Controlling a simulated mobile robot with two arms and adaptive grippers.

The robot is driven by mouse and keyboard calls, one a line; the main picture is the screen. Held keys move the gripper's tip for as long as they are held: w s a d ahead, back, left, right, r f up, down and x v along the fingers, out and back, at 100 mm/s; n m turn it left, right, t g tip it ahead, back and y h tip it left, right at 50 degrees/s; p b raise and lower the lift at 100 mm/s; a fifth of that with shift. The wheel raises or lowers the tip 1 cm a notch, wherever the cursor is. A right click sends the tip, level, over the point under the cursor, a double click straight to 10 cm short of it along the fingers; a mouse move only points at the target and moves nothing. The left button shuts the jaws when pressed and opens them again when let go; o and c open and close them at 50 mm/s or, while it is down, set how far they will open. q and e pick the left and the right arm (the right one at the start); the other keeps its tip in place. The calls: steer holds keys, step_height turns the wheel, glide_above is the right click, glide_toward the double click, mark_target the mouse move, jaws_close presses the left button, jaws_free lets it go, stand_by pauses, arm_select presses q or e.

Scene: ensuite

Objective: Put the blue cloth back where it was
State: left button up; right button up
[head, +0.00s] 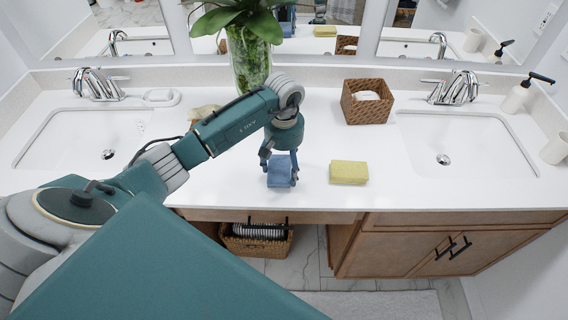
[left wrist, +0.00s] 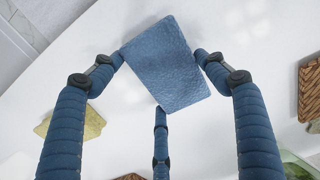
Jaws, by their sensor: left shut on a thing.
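The blue cloth (head: 279,172) is a small flat rectangle between the fingers of my left gripper (head: 279,178), over the middle of the white counter. In the left wrist view the cloth (left wrist: 167,64) fills the space between the fingertips of my left gripper (left wrist: 160,65), with fingers at its left and right edges and a third finger below. Whether the cloth touches the counter I cannot tell. A yellow sponge (head: 349,172) lies on the counter to the right of the cloth, and also shows in the left wrist view (left wrist: 88,124). My right gripper is not in view.
A wicker basket (head: 367,103) stands behind the sponge. A glass vase with a plant (head: 248,58) stands behind my left arm. Sinks lie at left (head: 85,138) and right (head: 465,143). The counter's front edge is close. A soap dispenser (head: 516,97) stands at far right.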

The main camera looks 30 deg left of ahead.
arm_select(q)
steer(key=shift+f, duration=0.1)
steer(key=shift+f+b, duration=0.2)
steer(key=shift+b, duration=0.15)
steer(key=o, duration=1.1)
steer(key=shift+r, duration=0.1)
steer(key=shift+c, duration=0.2)
steer(key=shift+o, duration=0.2)
